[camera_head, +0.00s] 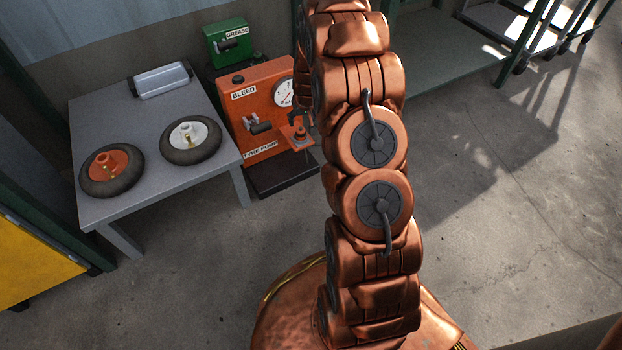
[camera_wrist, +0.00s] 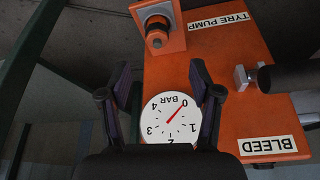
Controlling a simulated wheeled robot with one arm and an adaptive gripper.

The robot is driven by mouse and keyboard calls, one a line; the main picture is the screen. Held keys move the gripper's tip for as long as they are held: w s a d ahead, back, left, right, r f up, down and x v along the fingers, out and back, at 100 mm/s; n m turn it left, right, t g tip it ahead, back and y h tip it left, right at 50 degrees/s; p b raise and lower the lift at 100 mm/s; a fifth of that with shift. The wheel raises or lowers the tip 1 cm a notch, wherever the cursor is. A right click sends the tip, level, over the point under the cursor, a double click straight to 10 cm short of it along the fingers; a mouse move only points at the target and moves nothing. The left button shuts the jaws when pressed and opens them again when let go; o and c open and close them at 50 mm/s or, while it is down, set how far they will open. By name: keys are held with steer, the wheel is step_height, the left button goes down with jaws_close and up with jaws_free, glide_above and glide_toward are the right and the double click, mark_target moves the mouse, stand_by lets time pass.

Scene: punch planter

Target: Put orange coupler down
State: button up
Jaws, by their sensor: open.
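The orange coupler (camera_wrist: 157,36), a short round piece with a dark band, stands on a small orange bracket (camera_wrist: 176,14) on the front of the pump. In the head view the coupler (camera_head: 300,134) also shows on that bracket, beside my arm. My gripper (camera_wrist: 160,78) is open, with nothing between its fingers. In the wrist view the coupler lies beyond the fingertips, apart from them. In the head view my gripper is mostly hidden by my arm.
The orange tyre pump (camera_head: 262,92) has a pressure gauge (camera_wrist: 170,117) reading near 0 and a bleed handle (camera_head: 259,127). A grey table (camera_head: 140,128) bears an orange-hubbed wheel (camera_head: 111,169), a white-hubbed wheel (camera_head: 190,140) and a metal tray (camera_head: 161,80).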

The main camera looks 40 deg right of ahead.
steer(key=s+a+r+n+g+y, duration=0.1)
steer(key=s+a+r+g, duration=0.1)
steer(key=s+a+r, duration=0.6)
steer(key=s+a+r+n+g+y, duration=0.1)
steer(key=s+a+r, duration=0.6)
steer(key=a, duration=0.4)
steer(key=s+a+r+n+g, duration=0.1)
steer(key=s+a+r+g, duration=0.1)
steer(key=s, duration=1.2)
steer(key=s+a+r+g, duration=0.2)
steer(key=s+a+r, duration=0.2)
steer(key=s, duration=1)
steer(key=shift+a+r+n+h, duration=0.3)
steer(key=shift+a+r+n, duration=0.1)
steer(key=shift+a, duration=0.3)
steer(key=shift+s, duration=0.1)
step_height(320, 180, up, 42)
steer(key=t+p, duration=0.1)
steer(key=p, duration=3.9)
steer(key=shift+d+r, duration=0.1)
